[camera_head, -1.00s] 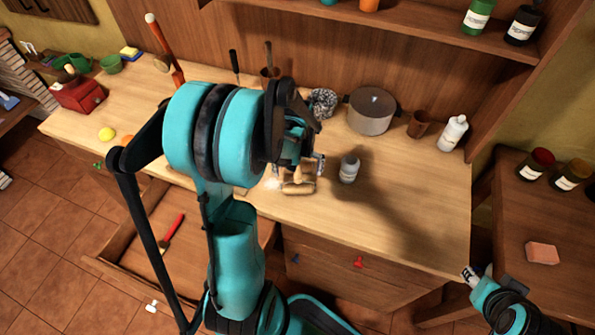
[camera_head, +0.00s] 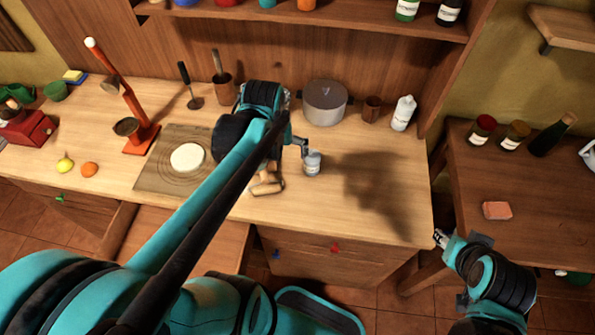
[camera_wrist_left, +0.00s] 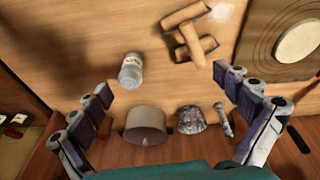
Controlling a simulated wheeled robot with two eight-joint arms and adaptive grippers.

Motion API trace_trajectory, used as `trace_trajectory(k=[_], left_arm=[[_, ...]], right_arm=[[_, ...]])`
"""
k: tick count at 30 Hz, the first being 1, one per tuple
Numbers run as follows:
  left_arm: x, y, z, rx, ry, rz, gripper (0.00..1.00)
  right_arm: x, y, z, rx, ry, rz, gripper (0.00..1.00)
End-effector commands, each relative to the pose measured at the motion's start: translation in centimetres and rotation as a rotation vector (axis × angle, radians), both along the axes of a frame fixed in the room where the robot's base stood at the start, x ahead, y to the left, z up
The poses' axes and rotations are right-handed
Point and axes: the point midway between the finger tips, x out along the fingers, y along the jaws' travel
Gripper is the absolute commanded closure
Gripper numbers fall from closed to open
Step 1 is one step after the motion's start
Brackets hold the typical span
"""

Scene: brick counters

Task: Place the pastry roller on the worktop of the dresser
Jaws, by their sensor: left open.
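The jar (camera_head: 313,163) stands close to my left gripper. A pot (camera_head: 325,103), brown cup (camera_head: 372,108) and white bottle (camera_head: 403,113) stand behind. A board with a white disc (camera_head: 187,157) lies left. The worktop's right front is clear. An open drawer (camera_head: 190,243) juts out below.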

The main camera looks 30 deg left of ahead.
Motion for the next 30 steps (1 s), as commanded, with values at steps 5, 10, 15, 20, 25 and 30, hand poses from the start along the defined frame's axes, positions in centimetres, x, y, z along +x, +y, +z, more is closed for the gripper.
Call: trace_trajectory(k=[5,10,15,20,25,30], left_arm=[[-2.3,-5.3,1.4,0.061,-0.174,-0.206,0.0],[-3.9,-8.3,1.8,0.102,-0.303,-0.346,0.0],[-4.5,-9.6,1.8,0.12,-0.366,-0.408,0.0],[-4.6,-9.8,1.8,0.124,-0.376,-0.418,0.0],[-4.6,-9.7,1.8,0.123,-0.375,-0.416,0.0],[-4.6,-9.7,-0.2,0.122,-0.374,-0.415,0.0]], right_arm=[[0.0,0.0,0.0,0.0,0.0,0.0,0.6],[0.0,0.0,0.0,0.0,0.0,0.0,0.6],[0.0,0.0,0.0,0.0,0.0,0.0,0.6],[0.0,0.0,0.0,0.0,0.0,0.0,0.6],[0.0,0.0,0.0,0.0,0.0,0.0,0.6],[0.0,0.0,-2.0,0.0,0.0,0.0,0.6]])
